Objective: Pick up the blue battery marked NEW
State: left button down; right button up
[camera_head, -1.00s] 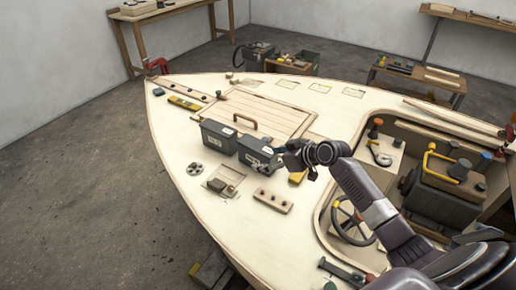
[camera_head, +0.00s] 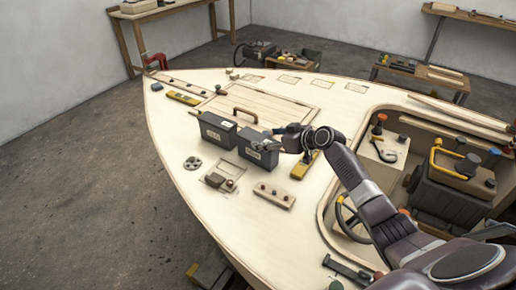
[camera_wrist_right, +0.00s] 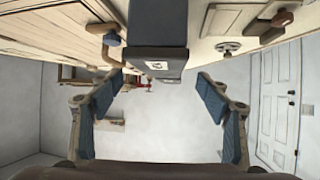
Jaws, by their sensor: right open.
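Two dark blue-grey batteries with white labels stand side by side on the plywood deck in the head view, a left one (camera_head: 214,131) and a right one (camera_head: 256,153). The label lettering is too small to read surely, so I cannot tell which is marked NEW. My right gripper (camera_head: 274,143) is at the right battery, its fingers close to the top and partly covering it. In the right wrist view a dark battery (camera_wrist_right: 157,42) with a white label shows at the top centre, between the spread fingers of the right gripper (camera_wrist_right: 157,100). The left gripper is not in view.
A wooden hatch with a brown handle (camera_head: 232,112) lies behind the batteries. A yellow tool (camera_head: 304,165) lies right of them, a wooden block with knobs (camera_head: 274,195) in front. The open cockpit with a steering wheel (camera_head: 350,217) is at right.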

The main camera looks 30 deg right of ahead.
aim_at(260, 139)
jog(key=shift+x, duration=1.95)
jog(key=shift+s+a, duration=0.1)
grip_shut()
